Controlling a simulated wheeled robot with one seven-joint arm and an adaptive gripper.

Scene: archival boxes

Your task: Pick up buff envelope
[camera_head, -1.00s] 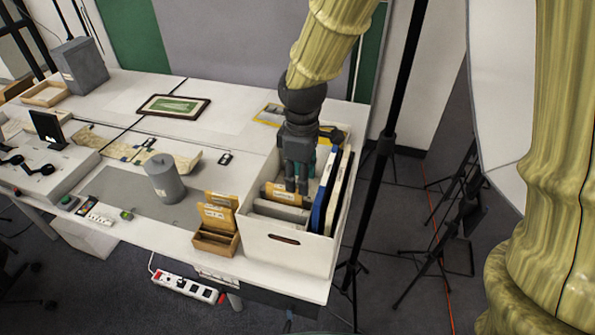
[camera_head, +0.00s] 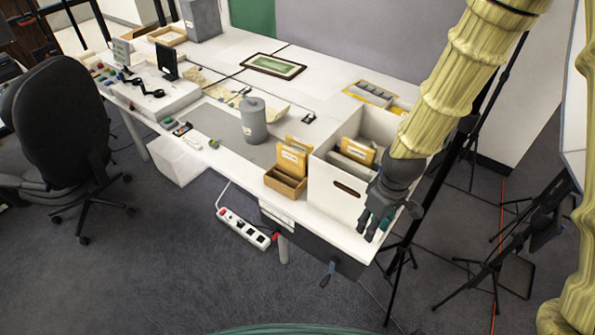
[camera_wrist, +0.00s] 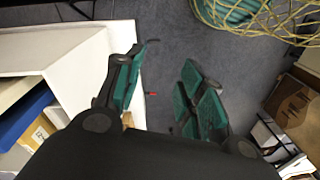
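Buff, labelled envelopes show in two places, and I cannot tell which is the buff envelope. One (camera_head: 357,151) stands among grey folders in the white box. Others (camera_head: 293,156) stand upright in the small wooden holder (camera_head: 284,187) left of it. My gripper (camera_head: 370,226) hangs outside the white box (camera_head: 332,190), by its front right corner, over the table's front edge. A buff piece with a pale label (camera_wrist: 38,132) shows at lower left beside a blue folder (camera_wrist: 24,118).
A grey cylinder (camera_head: 254,122) stands on the table left of the wooden holder. A yellow tray (camera_head: 372,93) lies behind the white box. Black tripod stands (camera_head: 405,240) are to the right. A power strip (camera_head: 243,229) hangs below the front edge.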

